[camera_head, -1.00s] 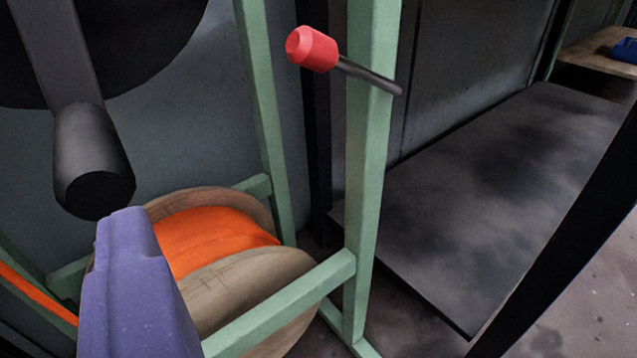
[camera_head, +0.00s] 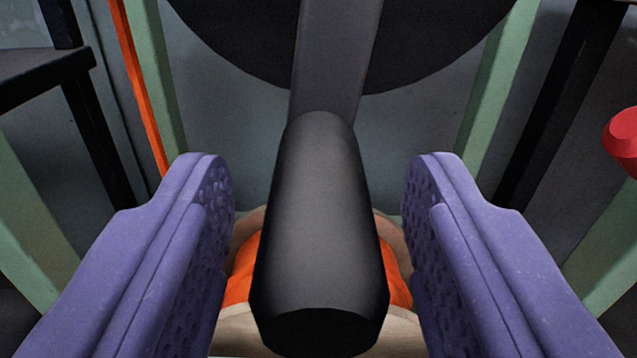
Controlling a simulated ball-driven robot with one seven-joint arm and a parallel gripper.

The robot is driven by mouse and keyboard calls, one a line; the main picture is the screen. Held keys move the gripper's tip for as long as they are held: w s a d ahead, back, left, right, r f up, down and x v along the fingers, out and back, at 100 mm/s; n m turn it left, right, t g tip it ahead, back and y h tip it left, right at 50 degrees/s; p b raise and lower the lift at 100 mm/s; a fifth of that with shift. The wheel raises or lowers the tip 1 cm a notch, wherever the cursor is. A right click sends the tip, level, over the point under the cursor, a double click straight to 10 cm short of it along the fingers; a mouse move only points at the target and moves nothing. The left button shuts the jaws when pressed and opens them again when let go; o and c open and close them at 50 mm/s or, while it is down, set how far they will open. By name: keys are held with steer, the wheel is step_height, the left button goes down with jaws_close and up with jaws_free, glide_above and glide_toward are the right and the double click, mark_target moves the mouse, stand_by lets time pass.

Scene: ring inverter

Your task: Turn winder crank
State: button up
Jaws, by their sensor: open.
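The winder crank's black handle (camera_head: 318,215) points toward me in the middle of the view. Its dark grey arm (camera_head: 337,55) runs up from the handle in front of a large black disc (camera_head: 430,40). My gripper (camera_head: 318,200) is open, with one purple finger on each side of the handle. A gap shows between the handle and each finger, so neither appears to touch it. Behind and below the handle is a wooden spool with orange winding (camera_head: 240,275), partly hidden by the handle and fingers.
A green frame (camera_head: 495,80) stands on both sides of the crank. A red knob (camera_head: 623,142) sticks in at the right edge. An orange strip (camera_head: 138,80) runs down at the left. A dark table (camera_head: 40,75) stands at the far left.

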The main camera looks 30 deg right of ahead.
jaws_close()
steer(key=shift+a, duration=0.1)
steer(key=w+a+r+m+p, duration=0.2)
steer(key=w+a+m+p, duration=0.1)
steer(key=m, duration=0.4)
steer(key=shift+a+r+p, duration=0.3)
steer(key=shift+a+p, duration=0.55)
steer(key=shift+p, duration=0.15)
jaws_free()
